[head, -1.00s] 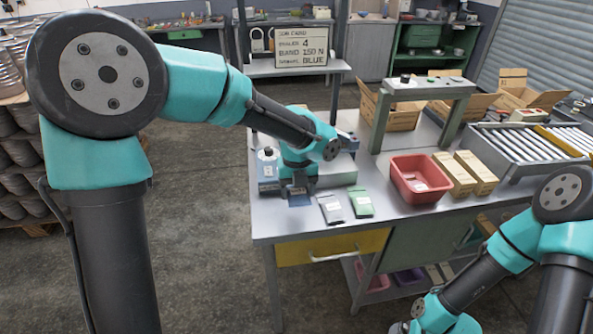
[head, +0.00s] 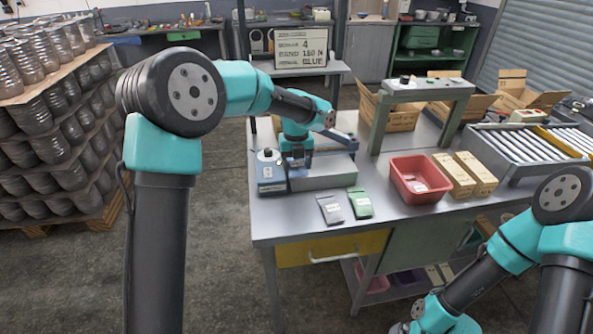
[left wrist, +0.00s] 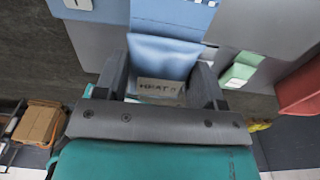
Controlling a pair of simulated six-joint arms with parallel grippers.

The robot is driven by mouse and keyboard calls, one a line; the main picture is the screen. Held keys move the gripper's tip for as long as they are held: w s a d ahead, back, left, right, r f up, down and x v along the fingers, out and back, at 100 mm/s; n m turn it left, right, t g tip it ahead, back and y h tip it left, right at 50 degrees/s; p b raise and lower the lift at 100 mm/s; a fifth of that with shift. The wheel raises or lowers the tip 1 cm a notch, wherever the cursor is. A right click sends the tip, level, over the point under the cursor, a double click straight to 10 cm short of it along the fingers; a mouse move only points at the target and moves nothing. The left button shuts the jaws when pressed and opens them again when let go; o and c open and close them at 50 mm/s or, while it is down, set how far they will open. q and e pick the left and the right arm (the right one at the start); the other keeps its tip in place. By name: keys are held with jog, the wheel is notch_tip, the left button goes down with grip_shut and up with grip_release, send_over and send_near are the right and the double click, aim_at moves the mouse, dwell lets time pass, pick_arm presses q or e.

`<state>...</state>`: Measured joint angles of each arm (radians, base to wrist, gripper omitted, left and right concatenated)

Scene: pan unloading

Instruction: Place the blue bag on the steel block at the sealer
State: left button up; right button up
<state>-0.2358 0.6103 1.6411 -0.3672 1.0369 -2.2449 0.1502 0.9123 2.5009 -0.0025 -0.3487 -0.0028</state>
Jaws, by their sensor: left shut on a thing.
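The blue bag (left wrist: 165,55) is between the fingers of my left gripper (left wrist: 160,88) in the left wrist view, with a white printed label near its lower end. In the head view my left gripper (head: 298,160) is shut on the bag, over the left part of the grey steel block (head: 325,175). I cannot tell whether the bag touches the block. The sealer's blue control box (head: 270,175) stands at the block's left end. My right arm shows at the lower right, but its gripper is out of view.
A grey bag (head: 330,209) and a green bag (head: 360,203) lie in front of the block. A red bin (head: 418,178), tan boxes (head: 465,174) and a roller conveyor (head: 525,145) are to the right. A grey stand (head: 425,88) rises behind. The bench's front left is clear.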

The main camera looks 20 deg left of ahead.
pick_arm(q)
jog(key=shift+w, duration=0.1)
jog(key=shift+w+a, duration=0.15)
jog(key=shift+w, duration=0.15)
jog(key=shift+f, duration=1.8)
jog(key=shift+f, duration=0.15)
jog(key=o, duration=1.1)
jog(key=shift+c, duration=0.2)
jog(key=r, duration=1.2)
jog(key=shift+w+a+r, duration=0.1)
jog(key=shift+w+r, duration=0.05)
jog(key=shift+w, duration=0.05)
